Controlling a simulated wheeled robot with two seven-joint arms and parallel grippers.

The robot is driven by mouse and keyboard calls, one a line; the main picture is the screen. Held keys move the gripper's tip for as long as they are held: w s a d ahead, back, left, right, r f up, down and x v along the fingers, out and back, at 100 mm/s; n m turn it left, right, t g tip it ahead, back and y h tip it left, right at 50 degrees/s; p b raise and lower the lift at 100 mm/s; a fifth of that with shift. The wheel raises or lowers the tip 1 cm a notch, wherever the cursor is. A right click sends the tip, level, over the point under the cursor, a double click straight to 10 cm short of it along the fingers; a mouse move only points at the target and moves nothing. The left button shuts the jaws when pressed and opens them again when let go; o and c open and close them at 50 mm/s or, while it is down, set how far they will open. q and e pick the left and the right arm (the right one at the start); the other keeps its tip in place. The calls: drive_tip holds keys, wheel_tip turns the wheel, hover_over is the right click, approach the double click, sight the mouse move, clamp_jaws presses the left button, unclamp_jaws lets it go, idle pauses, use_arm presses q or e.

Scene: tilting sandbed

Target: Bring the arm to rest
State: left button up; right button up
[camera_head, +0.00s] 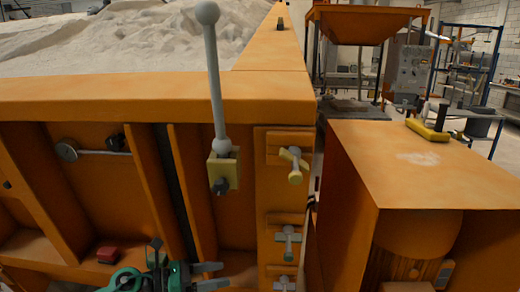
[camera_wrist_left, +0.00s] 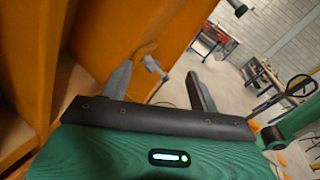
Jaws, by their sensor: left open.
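My left gripper (camera_head: 222,275) is at the bottom of the head view, in front of the orange side wall of the sandbed (camera_head: 150,95). Its grey fingers are apart with nothing between them. In the left wrist view the open left gripper (camera_wrist_left: 160,72) points toward an orange panel edge, with a small grey and yellow fitting (camera_wrist_left: 153,65) beyond the fingers. My right gripper is not in view.
A grey lever with a ball knob (camera_head: 215,75) stands upright from a yellow bracket on the wall. Several clamp knobs, one yellow (camera_head: 294,165), run down the corner post. An orange cabinet (camera_head: 410,165) stands at right. Sand (camera_head: 140,40) fills the bed.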

use_arm(q)
drive_tip(key=s+a+f+n+t+y, duration=0.25)
drive_tip(key=n+t+y, duration=0.2)
drive_tip(key=n, duration=0.65)
drive_tip(key=s+a+f+n+t+y, duration=0.1)
drive_tip(key=a+n+t+y, duration=0.3)
drive_tip(key=n, duration=0.7)
drive_tip(key=s+a+f+n+t+y, duration=0.1)
drive_tip(key=a+f+n+t+y, duration=0.15)
drive_tip(key=n+y, duration=0.6)
drive_tip(key=s+a+f+n+g, duration=0.1)
drive_tip(key=s+f+n+g, duration=0.35)
drive_tip(key=s, duration=0.35)
drive_tip(key=s+a+f+n+g+h, duration=0.1)
drive_tip(key=s+f+n+g, duration=0.35)
drive_tip(key=s, duration=0.45)
drive_tip(key=s+a+f+n+g, duration=0.1)
drive_tip(key=s+f+n+g, duration=0.4)
drive_tip(key=s, duration=0.3)
wheel_tip(320, 180, down, 32)
drive_tip(key=s, duration=0.1)
drive_tip(key=s+a+f+g, duration=0.1)
drive_tip(key=s+a+f, duration=0.2)
drive_tip(key=s+f, duration=1.5)
drive_tip(key=shift+s+a+f, duration=0.15)
drive_tip(key=shift+s+a, duration=0.05)
drive_tip(key=shift+s, duration=0.2)
